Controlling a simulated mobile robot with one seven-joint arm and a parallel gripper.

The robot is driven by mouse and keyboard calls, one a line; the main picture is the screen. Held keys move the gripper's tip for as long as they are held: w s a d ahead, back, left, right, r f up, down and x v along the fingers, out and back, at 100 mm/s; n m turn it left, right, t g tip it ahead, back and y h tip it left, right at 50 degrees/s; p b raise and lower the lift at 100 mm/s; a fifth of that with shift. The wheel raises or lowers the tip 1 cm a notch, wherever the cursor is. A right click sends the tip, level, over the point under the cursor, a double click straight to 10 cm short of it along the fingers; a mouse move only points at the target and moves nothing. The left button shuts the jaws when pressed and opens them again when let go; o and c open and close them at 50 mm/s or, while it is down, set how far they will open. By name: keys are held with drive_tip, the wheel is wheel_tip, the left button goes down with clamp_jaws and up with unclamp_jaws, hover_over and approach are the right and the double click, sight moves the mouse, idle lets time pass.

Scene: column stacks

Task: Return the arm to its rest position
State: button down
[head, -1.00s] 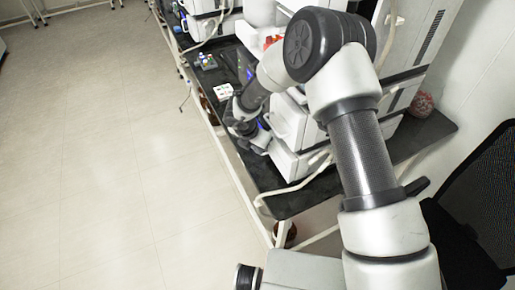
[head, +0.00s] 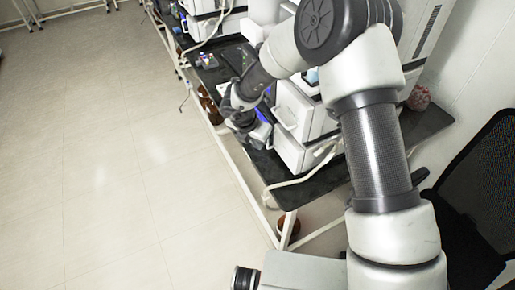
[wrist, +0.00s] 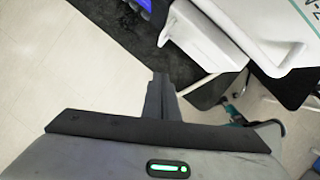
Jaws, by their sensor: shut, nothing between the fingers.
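My arm (head: 375,150) rises from the lower right of the head view, bends at a large dark joint, and reaches down left to the bench edge. Its wrist (head: 242,100) is beside the white drawer-like units on the dark bench. My gripper (wrist: 160,92) shows in the wrist view as dark fingers together, with nothing between them. In the head view I cannot make out the fingertips clearly.
The dark bench (head: 290,194) carries white machines (head: 297,112) with handles close to my wrist. A patterned red round object (head: 419,97) is at its far right. A black mesh chair (head: 485,190) stands at right. The pale floor (head: 110,150) at left is clear.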

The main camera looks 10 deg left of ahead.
drive_tip(key=shift+v, duration=2.2)
